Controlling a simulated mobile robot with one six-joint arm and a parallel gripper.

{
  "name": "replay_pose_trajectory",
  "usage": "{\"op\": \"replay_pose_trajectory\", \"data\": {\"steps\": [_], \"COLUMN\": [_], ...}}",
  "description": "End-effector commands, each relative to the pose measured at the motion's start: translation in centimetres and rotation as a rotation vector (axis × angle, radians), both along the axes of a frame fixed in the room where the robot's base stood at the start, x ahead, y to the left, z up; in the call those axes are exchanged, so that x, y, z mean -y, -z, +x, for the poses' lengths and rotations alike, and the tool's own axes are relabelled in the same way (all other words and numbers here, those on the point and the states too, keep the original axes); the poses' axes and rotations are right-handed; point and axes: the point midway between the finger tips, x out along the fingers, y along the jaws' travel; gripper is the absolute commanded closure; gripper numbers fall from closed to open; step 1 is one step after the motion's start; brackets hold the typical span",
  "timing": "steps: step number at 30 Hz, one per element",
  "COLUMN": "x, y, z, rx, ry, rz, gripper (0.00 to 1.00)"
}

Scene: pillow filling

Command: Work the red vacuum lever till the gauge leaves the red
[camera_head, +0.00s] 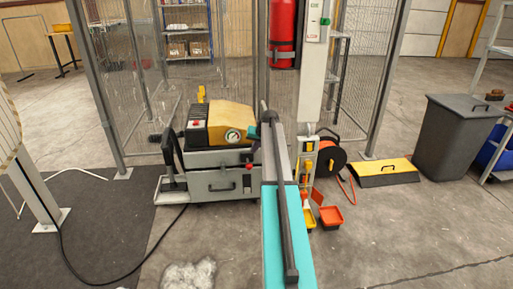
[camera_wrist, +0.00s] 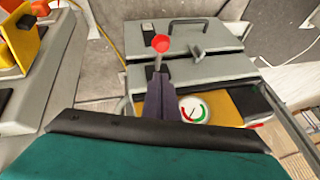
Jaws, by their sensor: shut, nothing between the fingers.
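The vacuum machine (camera_head: 218,157) is a grey cabinet with a yellow top. Its round white gauge (camera_head: 233,136) faces me and also shows in the wrist view (camera_wrist: 193,109), with red and green arcs; I cannot read the needle's zone surely. The lever's red ball knob (camera_wrist: 161,43) sits on a thin metal rod in the wrist view; a small red knob (camera_head: 249,166) also shows in the head view. My gripper (camera_wrist: 157,78) is shut and empty, its dark fingers pointing toward the rod just below the knob. I cannot tell whether they touch it.
My arm covers the machine's right side in the head view. White fluff (camera_head: 190,275) and a black cable lie on the floor in front.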

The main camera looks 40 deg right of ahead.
Motion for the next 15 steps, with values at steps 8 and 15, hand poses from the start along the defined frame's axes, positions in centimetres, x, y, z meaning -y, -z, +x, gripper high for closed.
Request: {"op": "replay_pose_trajectory", "data": {"steps": [8, 15], "x": [-0.1, -1.0], "y": [3.4, 5.5], "z": [1.3, 1.2], "rx": [-0.001, 0.0], "ry": [0.0, 0.0], "rz": [0.001, 0.0], "gripper": [1.0, 1.0]}}
